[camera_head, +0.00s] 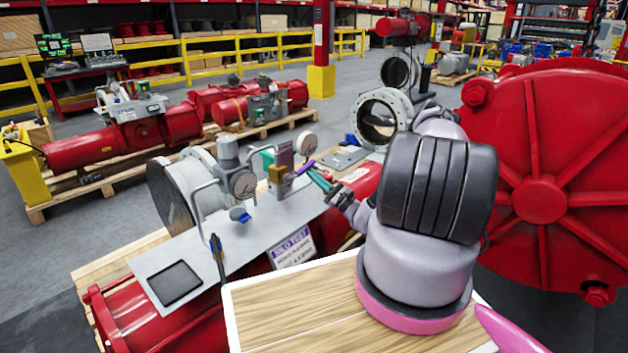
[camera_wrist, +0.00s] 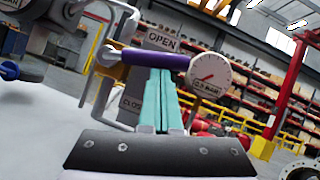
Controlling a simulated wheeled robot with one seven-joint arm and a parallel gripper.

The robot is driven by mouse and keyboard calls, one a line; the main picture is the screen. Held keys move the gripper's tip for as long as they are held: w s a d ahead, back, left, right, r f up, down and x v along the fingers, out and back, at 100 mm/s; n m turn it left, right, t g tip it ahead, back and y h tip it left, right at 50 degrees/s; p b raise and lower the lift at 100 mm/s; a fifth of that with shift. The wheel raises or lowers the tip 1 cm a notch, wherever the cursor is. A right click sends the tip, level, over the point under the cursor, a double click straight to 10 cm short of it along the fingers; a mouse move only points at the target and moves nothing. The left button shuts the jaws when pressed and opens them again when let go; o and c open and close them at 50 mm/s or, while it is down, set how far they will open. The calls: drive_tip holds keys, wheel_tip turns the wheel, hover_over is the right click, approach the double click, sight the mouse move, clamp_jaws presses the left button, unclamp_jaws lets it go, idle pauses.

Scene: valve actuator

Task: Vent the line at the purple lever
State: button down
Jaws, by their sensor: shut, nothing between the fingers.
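The purple lever (camera_head: 305,168) sticks out from a brass valve body (camera_head: 278,174) on the grey plate of the actuator. In the wrist view the purple lever (camera_wrist: 155,58) lies nearly level, just below an OPEN label (camera_wrist: 160,40); a partly covered CLOSE label (camera_wrist: 131,104) is lower. My gripper (camera_head: 317,178) has teal fingers, shut together and empty. In the wrist view my gripper (camera_wrist: 163,72) has its fingertips right at the lever, which crosses over their ends. I cannot tell whether they touch it.
A round gauge (camera_wrist: 210,76) stands close right of the lever; its needle is off upright. A large red flanged drum (camera_head: 540,200) is right of my arm. A wooden board (camera_head: 300,310) lies in front.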

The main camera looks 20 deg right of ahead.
wheel_tip(320, 180, up, 2)
drive_tip(key=n+g, duration=0.1)
drive_tip(key=n, duration=0.1)
drive_tip(key=n+y, duration=0.1)
drive_tip(key=n, duration=0.1)
drive_tip(key=shift+r+g+y, duration=0.1)
drive_tip(key=shift+g+y, duration=0.2)
drive_tip(key=shift+g, duration=0.1)
drive_tip(key=s+a+r+n+g, duration=0.2)
drive_tip(key=a+r+n+g, duration=0.2)
drive_tip(key=n, duration=1)
drive_tip(key=shift+a+r+g, duration=0.2)
drive_tip(key=shift+r+g, duration=1.05)
drive_tip(key=shift+g, duration=0.25)
drive_tip(key=shift+s, duration=0.1)
drive_tip(key=shift+d, duration=0.1)
